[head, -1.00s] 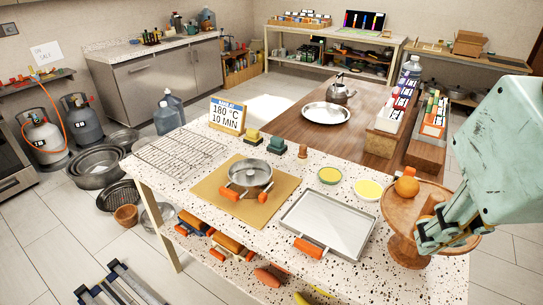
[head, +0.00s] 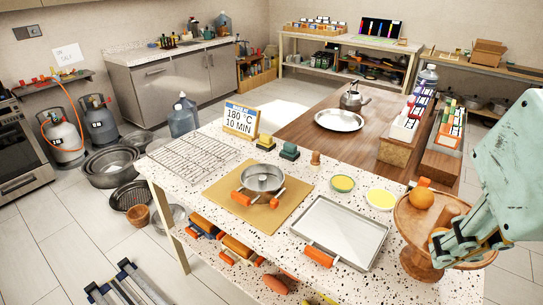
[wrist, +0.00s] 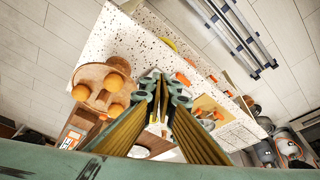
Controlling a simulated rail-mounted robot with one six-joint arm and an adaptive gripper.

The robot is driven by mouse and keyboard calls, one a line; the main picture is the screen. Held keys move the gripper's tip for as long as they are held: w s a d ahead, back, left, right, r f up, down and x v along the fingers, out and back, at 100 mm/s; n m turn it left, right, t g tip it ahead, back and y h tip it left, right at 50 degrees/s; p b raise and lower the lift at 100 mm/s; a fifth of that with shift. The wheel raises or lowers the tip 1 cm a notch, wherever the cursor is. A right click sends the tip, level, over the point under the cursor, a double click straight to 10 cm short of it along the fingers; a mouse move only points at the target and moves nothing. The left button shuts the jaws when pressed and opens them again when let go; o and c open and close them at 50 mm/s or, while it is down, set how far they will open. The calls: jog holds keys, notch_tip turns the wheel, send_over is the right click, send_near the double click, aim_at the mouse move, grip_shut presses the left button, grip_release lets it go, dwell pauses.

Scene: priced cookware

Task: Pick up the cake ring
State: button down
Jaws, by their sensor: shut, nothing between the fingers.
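The cake ring (head: 262,178) looks like a round, shallow silver metal ring with orange pieces at its front edge. It sits on a tan board (head: 221,192) on the speckled counter. My gripper (head: 442,250) is over the round wooden stand at the right, well to the right of the ring and apart from it. In the wrist view my gripper (wrist: 165,82) has its fingers together with nothing between them. In that view the fingers partly cover the counter, and I cannot make out the ring clearly.
The wooden stand (head: 405,218) holds oranges (head: 420,198) close to my gripper. A metal tray (head: 340,232) lies between stand and ring.

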jog(key=c, duration=3.2)
grip_release()
